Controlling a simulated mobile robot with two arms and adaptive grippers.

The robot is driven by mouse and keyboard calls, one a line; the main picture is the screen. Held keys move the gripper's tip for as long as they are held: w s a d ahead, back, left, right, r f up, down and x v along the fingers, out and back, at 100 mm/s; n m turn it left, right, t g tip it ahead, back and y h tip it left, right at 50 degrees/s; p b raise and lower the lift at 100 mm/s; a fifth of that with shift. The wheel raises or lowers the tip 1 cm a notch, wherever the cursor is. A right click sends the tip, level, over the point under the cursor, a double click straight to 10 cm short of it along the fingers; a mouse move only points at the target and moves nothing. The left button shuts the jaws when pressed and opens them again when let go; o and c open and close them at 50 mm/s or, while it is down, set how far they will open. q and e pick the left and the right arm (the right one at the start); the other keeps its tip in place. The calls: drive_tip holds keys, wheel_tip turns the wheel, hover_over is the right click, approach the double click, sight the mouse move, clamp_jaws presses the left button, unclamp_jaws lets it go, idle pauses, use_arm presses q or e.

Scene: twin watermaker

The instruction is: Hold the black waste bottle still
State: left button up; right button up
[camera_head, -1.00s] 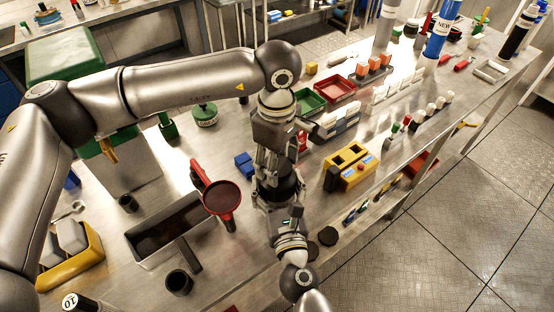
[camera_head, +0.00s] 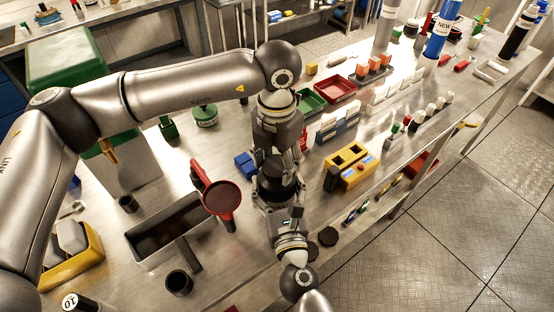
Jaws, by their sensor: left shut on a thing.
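The black waste bottle (camera_head: 281,182) is in the middle of the head view, between my two grippers, and largely covered by them. My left gripper (camera_head: 275,158) comes down from above and is shut on the top part of the bottle; its fingertips are mostly hidden. My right gripper (camera_head: 282,203) reaches in from the bottom of the view, with fingers at the bottle's near side. Whether it is closed on the bottle cannot be made out. The bottle's base is hidden.
A red-rimmed funnel (camera_head: 222,199) and a grey tray (camera_head: 150,256) stand left of the bottle. A blue block (camera_head: 245,164) lies close behind-left. A yellow holder (camera_head: 350,167) stands to the right.

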use_arm(q)
drive_tip(key=n, duration=0.7)
drive_tip(key=shift+n, duration=0.3)
drive_tip(key=n, duration=0.7)
drive_tip(key=shift+r, duration=0.15)
drive_tip(key=shift+r, duration=1)
